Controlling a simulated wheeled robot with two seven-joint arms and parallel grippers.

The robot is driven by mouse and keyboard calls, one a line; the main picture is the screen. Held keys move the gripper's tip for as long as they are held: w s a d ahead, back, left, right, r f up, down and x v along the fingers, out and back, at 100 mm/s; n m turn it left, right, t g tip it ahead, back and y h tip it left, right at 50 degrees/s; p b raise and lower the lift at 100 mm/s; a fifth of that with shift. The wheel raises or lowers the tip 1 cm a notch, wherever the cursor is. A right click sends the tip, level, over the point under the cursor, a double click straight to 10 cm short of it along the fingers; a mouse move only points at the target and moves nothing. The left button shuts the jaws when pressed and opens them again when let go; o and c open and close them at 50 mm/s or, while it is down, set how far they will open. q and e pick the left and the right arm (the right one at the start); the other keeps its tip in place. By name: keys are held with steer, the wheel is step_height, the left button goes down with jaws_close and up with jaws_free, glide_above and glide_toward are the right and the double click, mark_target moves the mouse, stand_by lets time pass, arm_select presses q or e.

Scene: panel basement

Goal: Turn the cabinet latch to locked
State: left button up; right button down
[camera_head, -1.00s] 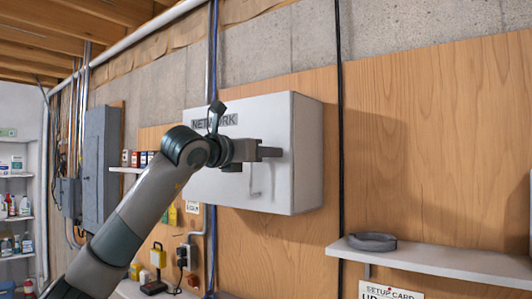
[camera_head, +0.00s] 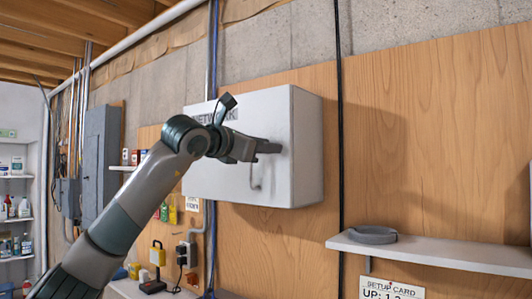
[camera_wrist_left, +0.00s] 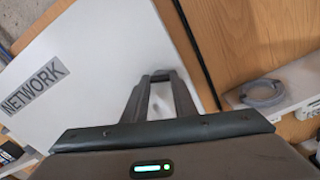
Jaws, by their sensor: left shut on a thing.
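The white wall cabinet (camera_head: 268,108) with the "NETWORK" label hangs on the wood panel, its front facing me. My left gripper (camera_head: 268,147) is at the right part of that front, tilted, with its arm covering part of the label. It is shut on the latch, which the fingers mostly hide. A thin pale bent piece, which looks like part of the latch (camera_head: 256,180), hangs just below the fingers. In the left wrist view the fingers (camera_wrist_left: 160,76) reach to the cabinet front (camera_wrist_left: 95,70); the latch's exact angle cannot be told. My right gripper is not in view.
A white shelf (camera_head: 440,255) with a grey ring (camera_head: 373,235) sticks out at lower right. A black cable (camera_head: 340,130) runs down the panel just right of the cabinet. A grey electrical panel (camera_head: 101,165) is at left. The wood panel at right is bare.

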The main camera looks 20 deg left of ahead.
arm_select(q)
steer(key=shift+m+b, duration=1.05)
steer(key=shift+m, duration=5.85)
steer(key=o, duration=1)
steer(key=shift+o, duration=0.2)
steer(key=shift+s, duration=0.1)
